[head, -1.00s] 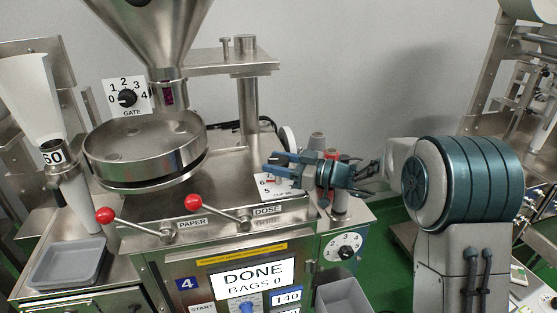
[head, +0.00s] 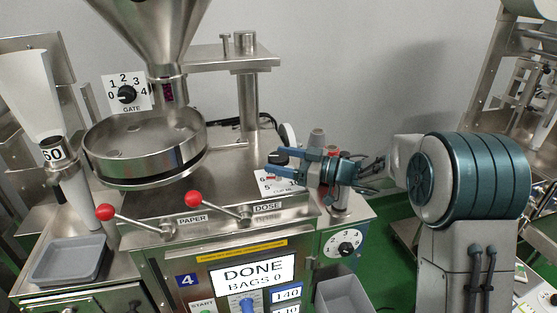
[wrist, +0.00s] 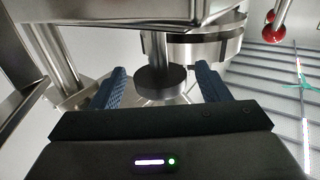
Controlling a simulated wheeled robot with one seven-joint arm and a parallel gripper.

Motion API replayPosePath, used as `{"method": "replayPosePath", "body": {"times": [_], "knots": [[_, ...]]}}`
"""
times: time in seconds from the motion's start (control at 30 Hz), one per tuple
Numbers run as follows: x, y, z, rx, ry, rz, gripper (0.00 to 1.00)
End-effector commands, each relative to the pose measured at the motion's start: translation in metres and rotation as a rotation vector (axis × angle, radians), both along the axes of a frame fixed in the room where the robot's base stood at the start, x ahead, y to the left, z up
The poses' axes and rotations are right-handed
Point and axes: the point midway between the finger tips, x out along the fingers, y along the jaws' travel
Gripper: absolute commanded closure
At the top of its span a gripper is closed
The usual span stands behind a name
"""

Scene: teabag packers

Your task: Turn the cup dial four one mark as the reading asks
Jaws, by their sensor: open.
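The cup dial's white card (head: 268,185) lies on the steel top of the machine marked 4, towards its right end, with numbers such as 6, 5 and 10 partly showing. My gripper (head: 278,163) is open just above the card, reaching in from the right. Its blue fingers hide part of the dial, so its setting cannot be read. In the wrist view, a dark round knob (wrist: 162,85) on a steel stem shows between the open fingers of my gripper (wrist: 160,82), with gaps on both sides. The screen (head: 252,275) reads DONE, BAGS 0.
Two red-knobbed levers, PAPER (head: 106,212) and DOSE (head: 194,198), stand along the front edge. A gate dial (head: 127,94) is behind the round pan (head: 146,150). Another numbered dial (head: 345,249) is on the front right. Grey posts stand close behind my gripper.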

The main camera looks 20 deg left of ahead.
Motion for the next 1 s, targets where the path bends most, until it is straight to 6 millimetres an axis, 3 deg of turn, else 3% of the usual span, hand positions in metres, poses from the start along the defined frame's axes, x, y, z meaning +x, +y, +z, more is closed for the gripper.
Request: {"method": "replayPosePath", "body": {"times": [0.3, 0.5, 0.7, 1.0], "knots": [[-0.003, -0.071, -0.001, 0.001, -0.001, -0.005, 0.31], [-0.006, -0.108, -0.001, 0.002, -0.001, -0.004, 0.31], [-0.007, -0.125, 0.0, 0.002, -0.001, -0.001, 0.31], [-0.008, -0.126, 0.001, 0.002, -0.001, 0.0, 0.31]]}}
